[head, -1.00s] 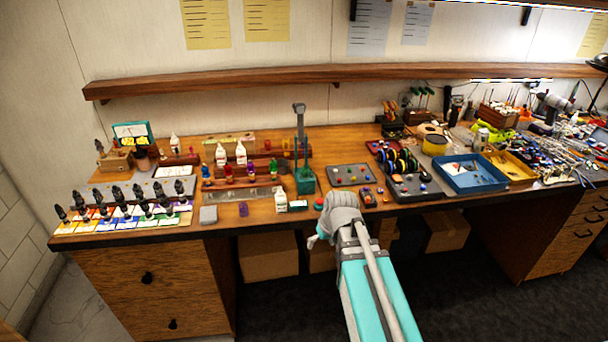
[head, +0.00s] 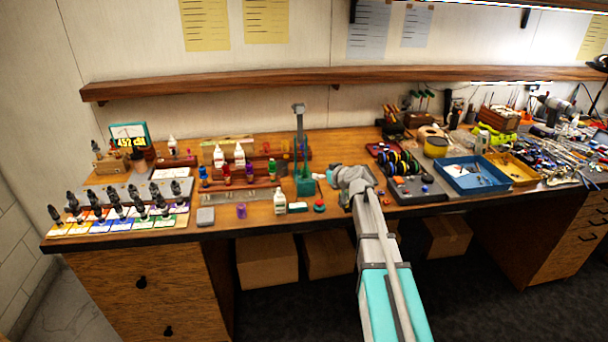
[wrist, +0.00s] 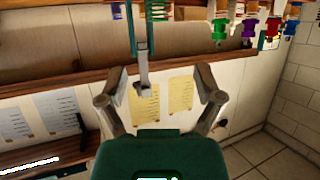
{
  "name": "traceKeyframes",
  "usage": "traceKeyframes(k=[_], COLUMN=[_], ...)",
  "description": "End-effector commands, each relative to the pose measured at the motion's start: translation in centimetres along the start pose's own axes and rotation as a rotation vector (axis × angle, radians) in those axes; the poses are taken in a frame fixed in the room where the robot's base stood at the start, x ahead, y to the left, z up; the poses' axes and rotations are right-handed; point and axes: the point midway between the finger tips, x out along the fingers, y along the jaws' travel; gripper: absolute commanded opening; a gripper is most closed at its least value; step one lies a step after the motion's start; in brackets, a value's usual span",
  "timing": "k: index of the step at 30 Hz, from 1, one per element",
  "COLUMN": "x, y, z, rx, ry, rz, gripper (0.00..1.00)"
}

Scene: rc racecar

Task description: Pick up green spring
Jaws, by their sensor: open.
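The green spring (wrist: 158,10) appears as an upright coil at the top edge of the wrist view, which is upside down, and is partly cut off by the frame. In the head view the springs are too small to tell apart, on the back wooden rack behind the green press. My gripper (wrist: 163,80) is open and empty, its two fingers spread wide and apart from the spring. In the head view my gripper (head: 330,174) is over the bench, right of the press.
The green press (head: 304,184) has a tall post, whose grey head (wrist: 142,74) shows close by between my fingers' view. Coloured droppers (wrist: 220,28), white bottles (head: 239,154) and a blue tray (head: 450,180) crowd the bench. A wooden shelf (head: 210,87) runs along the wall above.

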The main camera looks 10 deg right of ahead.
Motion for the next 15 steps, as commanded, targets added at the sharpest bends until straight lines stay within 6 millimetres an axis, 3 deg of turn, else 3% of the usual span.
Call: traceKeyframes(k=[8,15], x=[0.8,4.0], y=[0.0,0.0], z=[0.1,0.2], rx=[0.000,0.000], ry=[-0.001,-0.001], rz=[-0.002,-0.003], gripper=[0.85,0.85])
